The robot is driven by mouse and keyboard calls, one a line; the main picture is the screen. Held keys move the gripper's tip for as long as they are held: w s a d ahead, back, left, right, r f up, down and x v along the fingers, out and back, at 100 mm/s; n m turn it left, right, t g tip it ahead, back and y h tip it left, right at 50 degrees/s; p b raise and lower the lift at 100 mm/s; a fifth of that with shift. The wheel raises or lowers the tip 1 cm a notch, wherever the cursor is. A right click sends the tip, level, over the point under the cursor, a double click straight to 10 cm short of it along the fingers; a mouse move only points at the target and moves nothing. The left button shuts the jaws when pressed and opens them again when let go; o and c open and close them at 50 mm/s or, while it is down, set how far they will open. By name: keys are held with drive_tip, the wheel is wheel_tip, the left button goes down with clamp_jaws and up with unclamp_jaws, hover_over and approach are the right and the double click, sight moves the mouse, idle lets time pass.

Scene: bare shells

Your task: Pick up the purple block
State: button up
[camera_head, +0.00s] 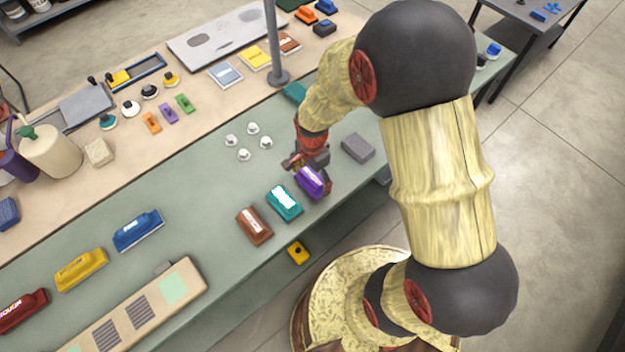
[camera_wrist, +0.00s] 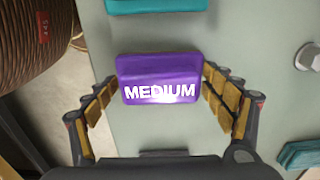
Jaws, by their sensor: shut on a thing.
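The purple block (camera_wrist: 160,72) is in the middle of the wrist view, with the white word MEDIUM on its face. My gripper (camera_wrist: 160,92) has one finger on each side of it, shut on its two ends. In the head view the purple block (camera_head: 313,182) is at the front edge of the green bench, under my gripper (camera_head: 312,175), which partly covers it. I cannot tell whether the block rests on the bench or is just above it.
A teal block (camera_head: 284,202) lies close beside the purple block, with a brown block (camera_head: 254,226) further left. A grey block (camera_head: 358,147) lies to the right. Several small white knobs (camera_head: 253,128) stand behind. Bare green bench (camera_head: 195,190) lies to the left.

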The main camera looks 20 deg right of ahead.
sight(315, 176)
drive_tip(key=c, duration=0.4)
drive_tip(key=shift+r, duration=0.15)
drive_tip(key=shift+r, duration=0.25)
drive_tip(key=r, duration=0.2)
drive_tip(key=r+p, duration=0.1)
drive_tip(key=shift+s+d+r, duration=0.15)
drive_tip(key=shift+d+r, duration=0.05)
drive_tip(key=shift+d, duration=0.1)
drive_tip(key=shift+s+d+r+p, duration=0.4)
drive_tip(key=shift+s+d+r, duration=1)
drive_tip(key=shift+d, duration=0.35)
drive_tip(key=shift+s+d+r+p, duration=0.45)
drive_tip(key=shift+s+d+r, duration=0.9)
drive_tip(key=shift+d+r, duration=0.3)
drive_tip(key=shift+s+d+r+p, duration=0.4)
drive_tip(key=shift+s+d+r, duration=0.95)
drive_tip(key=shift+d, duration=0.5)
